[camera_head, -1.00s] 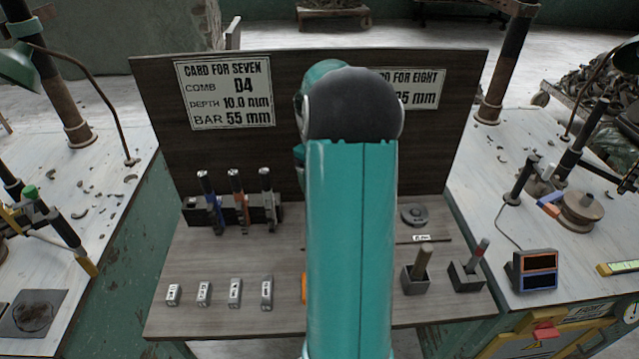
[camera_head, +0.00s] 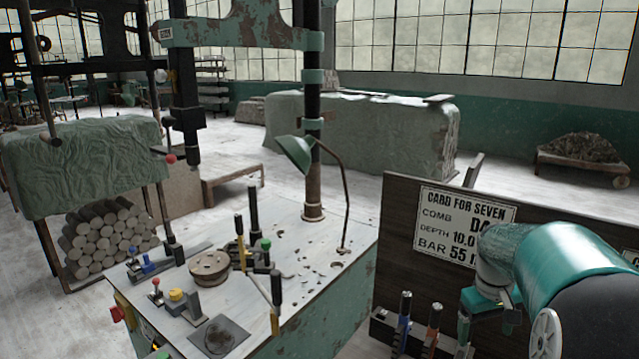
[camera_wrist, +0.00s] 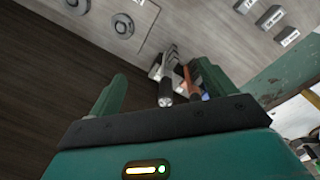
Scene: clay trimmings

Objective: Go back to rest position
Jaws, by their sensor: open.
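My gripper (camera_wrist: 160,88) is open in the wrist view, its two green fingers apart. Upright tools standing in a rack show beyond and between the fingers: one with a dark handle and silver end (camera_wrist: 166,92) and an orange one (camera_wrist: 188,80). I cannot tell whether any touches a finger. In the head view my arm fills the lower right, and the fingertips cannot be made out clearly. A blue tool (camera_head: 403,322) and an orange tool (camera_head: 432,326) stand left of my arm.
A dark backboard bears the card for seven (camera_head: 463,228), partly covered by my arm. To the left stands a bench with a reel (camera_head: 210,267), a green lamp (camera_head: 295,153) and scattered trimmings. The wrist view shows small labelled blocks (camera_wrist: 271,17) on the board.

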